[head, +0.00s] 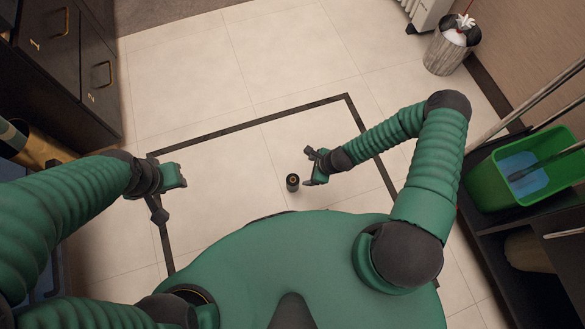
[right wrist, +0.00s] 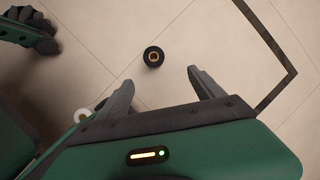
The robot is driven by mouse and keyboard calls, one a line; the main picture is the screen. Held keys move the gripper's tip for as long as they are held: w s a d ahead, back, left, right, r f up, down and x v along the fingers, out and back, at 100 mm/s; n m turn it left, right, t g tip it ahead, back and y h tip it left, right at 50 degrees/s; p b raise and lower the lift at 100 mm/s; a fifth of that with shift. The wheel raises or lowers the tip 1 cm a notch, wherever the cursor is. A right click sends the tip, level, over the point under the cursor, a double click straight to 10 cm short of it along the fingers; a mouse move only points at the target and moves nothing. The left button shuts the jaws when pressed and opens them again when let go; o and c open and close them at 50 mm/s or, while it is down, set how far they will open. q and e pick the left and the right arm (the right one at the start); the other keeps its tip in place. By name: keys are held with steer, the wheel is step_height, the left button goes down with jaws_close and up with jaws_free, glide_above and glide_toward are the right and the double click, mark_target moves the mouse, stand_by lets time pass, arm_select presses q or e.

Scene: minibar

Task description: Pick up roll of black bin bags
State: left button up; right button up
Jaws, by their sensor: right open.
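The roll of black bin bags (head: 292,183) stands upright on the pale tiled floor in the head view, with a tan core at its top. It also shows in the right wrist view (right wrist: 153,56), beyond the fingertips and between their lines. My right gripper (head: 312,168) is just to the right of the roll in the head view. In the right wrist view its two fingers (right wrist: 160,76) are spread apart with nothing between them. My left gripper (head: 172,190) is at the left, well away from the roll; its finger opening is not clear.
Dark drawers (head: 65,65) stand at the upper left. A bin with rubbish (head: 447,57) is at the upper right. A green bucket (head: 490,190) stands on a dark shelf at the right. A white round thing (right wrist: 82,115) is partly hidden. Floor around the roll is clear.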

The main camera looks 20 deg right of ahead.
steer(key=a+f+m+b, duration=0.1)
steer(key=f+b, duration=0.2)
steer(key=f, duration=0.3)
steer(key=w+a+f+m+b, duration=0.1)
steer(key=a+f+b, duration=0.1)
steer(key=f, duration=0.4)
steer(key=w+a+f+m+b, duration=0.1)
steer(key=f+m+b, duration=0.1)
steer(key=f, duration=0.4)
steer(key=shift+w+a+f+b, duration=0.1)
steer(key=shift+w+a+b, duration=0.1)
steer(key=shift+b, duration=0.6)
steer(key=b+x, duration=0.5)
steer(key=shift+w+a+f, duration=0.1)
steer(key=shift+w+f, duration=0.05)
arm_select(q)
steer(key=s+x, duration=0.3)
steer(key=x, duration=1.2)
steer(key=shift+s+f, duration=0.2)
steer(key=shift+f, duration=0.15)
arm_select(e)
steer(key=shift+r, duration=0.2)
steer(key=shift+c, duration=0.5)
